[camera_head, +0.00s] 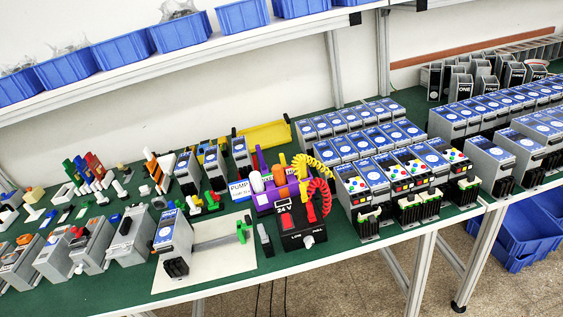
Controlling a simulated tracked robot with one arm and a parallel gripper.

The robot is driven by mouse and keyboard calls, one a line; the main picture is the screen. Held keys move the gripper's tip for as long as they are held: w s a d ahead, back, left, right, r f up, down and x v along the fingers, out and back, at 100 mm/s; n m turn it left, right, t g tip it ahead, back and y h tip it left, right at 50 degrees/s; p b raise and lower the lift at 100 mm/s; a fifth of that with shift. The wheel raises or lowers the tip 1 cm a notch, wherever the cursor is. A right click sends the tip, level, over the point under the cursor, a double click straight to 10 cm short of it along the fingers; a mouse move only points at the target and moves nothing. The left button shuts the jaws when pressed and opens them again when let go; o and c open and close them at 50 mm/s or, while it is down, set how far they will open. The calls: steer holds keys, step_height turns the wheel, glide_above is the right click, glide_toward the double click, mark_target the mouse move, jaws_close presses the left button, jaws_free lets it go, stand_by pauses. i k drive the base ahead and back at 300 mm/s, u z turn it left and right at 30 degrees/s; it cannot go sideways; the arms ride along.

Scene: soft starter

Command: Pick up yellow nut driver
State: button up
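I cannot clearly make out a yellow nut driver. A group of small tools with coloured handles (92,166), among them blue, green and red ones, stands toward the back left of the green-topped bench (110,290). They are too small to tell apart by type. A yellow tray (265,134) lies at the back of the bench, near the wall. My gripper is not in view.
Rows of grey and blue soft starter units (370,148) fill the right side. A white board (215,268) with a unit on it lies at the front. Blue bins (122,48) line the shelf above. More blue bins (525,235) sit under the bench on the right.

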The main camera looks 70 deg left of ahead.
mark_target(304, 174)
steer(key=u, duration=0.5)
steer(key=i, duration=1.05)
steer(key=u, duration=1.15)
steer(key=i, duration=0.6)
steer(key=u, duration=0.4)
steer(key=k, duration=0.85)
steer(key=u, duration=0.2)
steer(key=i, duration=0.85)
steer(key=z, duration=0.1)
